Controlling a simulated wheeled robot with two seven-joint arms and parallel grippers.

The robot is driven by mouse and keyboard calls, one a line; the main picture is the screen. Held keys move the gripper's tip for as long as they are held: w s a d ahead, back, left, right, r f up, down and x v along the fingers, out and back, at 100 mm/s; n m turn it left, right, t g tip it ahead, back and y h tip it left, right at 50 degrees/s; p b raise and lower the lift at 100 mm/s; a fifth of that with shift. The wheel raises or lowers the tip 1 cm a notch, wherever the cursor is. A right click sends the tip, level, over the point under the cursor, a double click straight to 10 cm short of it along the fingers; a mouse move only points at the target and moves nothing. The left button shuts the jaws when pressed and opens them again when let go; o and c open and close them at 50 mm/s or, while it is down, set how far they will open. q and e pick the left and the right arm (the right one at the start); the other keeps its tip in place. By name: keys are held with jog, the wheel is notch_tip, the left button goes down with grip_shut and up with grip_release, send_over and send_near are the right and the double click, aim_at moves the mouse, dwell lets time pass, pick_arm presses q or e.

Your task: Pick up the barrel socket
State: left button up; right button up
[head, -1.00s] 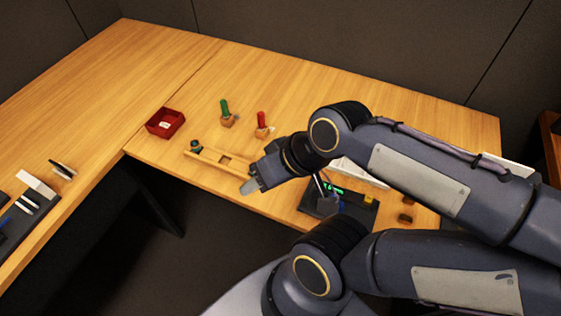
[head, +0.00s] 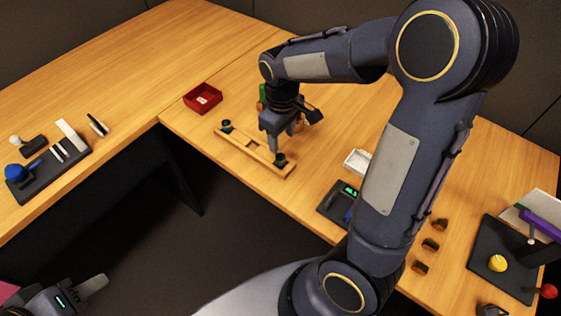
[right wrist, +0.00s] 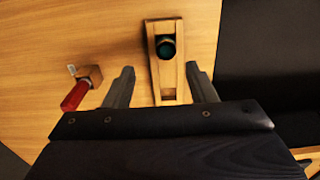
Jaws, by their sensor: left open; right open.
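A similar dark piece (head: 226,126) is at the rack's left end. In the right wrist view the dark piece (right wrist: 166,47) has a teal top and lies ahead of the fingertips, apart from them. My right gripper (head: 283,147) points down above the rack, open and empty; its fingers (right wrist: 162,83) lie either side of the rack in that view. My left gripper (head: 82,294) is open at the bottom left, away from the rack.
A red-handled tool (right wrist: 80,90) lies left of my right fingers. Several small brown blocks (head: 430,244) and a joystick panel (head: 497,262) are at right.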

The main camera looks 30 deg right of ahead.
aim_at(280, 162)
jog(key=f, duration=0.6)
jog(key=shift+s+a+f, duration=0.15)
jog(key=shift+s+a, duration=0.05)
jog(key=shift+a, duration=0.15)
jog(key=shift+c, duration=0.3)
jog(key=c, duration=1)
